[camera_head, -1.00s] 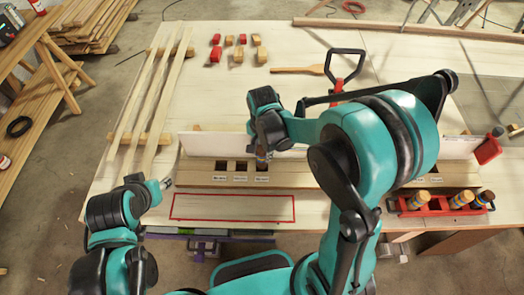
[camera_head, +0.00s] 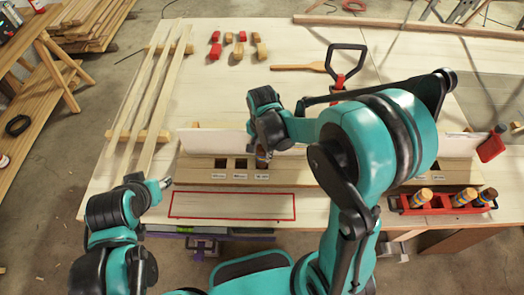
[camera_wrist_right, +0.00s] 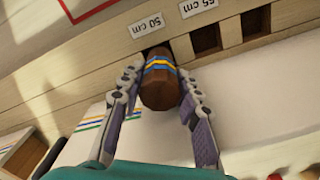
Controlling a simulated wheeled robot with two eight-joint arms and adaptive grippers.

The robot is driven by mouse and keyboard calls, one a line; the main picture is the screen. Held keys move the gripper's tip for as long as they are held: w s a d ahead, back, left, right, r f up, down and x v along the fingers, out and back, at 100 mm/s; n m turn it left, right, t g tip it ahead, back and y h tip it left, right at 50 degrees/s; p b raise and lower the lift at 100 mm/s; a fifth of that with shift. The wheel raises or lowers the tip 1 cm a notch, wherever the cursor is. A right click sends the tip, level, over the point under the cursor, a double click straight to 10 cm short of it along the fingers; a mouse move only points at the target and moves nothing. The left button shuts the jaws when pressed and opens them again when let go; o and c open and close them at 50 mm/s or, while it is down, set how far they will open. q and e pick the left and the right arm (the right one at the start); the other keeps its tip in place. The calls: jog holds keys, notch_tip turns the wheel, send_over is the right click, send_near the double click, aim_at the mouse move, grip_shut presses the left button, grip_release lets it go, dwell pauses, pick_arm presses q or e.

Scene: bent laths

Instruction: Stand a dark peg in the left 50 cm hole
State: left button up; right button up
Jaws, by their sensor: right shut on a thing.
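A dark brown peg with blue, yellow and white bands (camera_wrist_right: 160,82) is between the fingers of my right gripper (camera_wrist_right: 160,72), which is shut on it. Its far end is at the hole labelled 50 cm (camera_wrist_right: 147,26); how deep it sits is hidden. In the head view my right gripper (camera_head: 264,150) is over the rightmost hole of the left group on the wooden board (camera_head: 196,176). The 55 cm hole (camera_wrist_right: 206,38) beside it is empty. My left gripper (camera_head: 165,183) is left of the red outline, too small to read.
A red rack (camera_head: 440,210) holding several banded pegs stands at the right. A white upright panel (camera_head: 215,142) runs behind the holes. The red-outlined area (camera_head: 230,206) is clear.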

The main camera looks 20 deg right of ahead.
jog(key=shift+f+b, duration=0.55)
jog(key=shift+f, duration=0.15)
jog(key=o, duration=1.3)
jog(key=shift+r+p, duration=3.4)
jog(key=shift+r, duration=1.15)
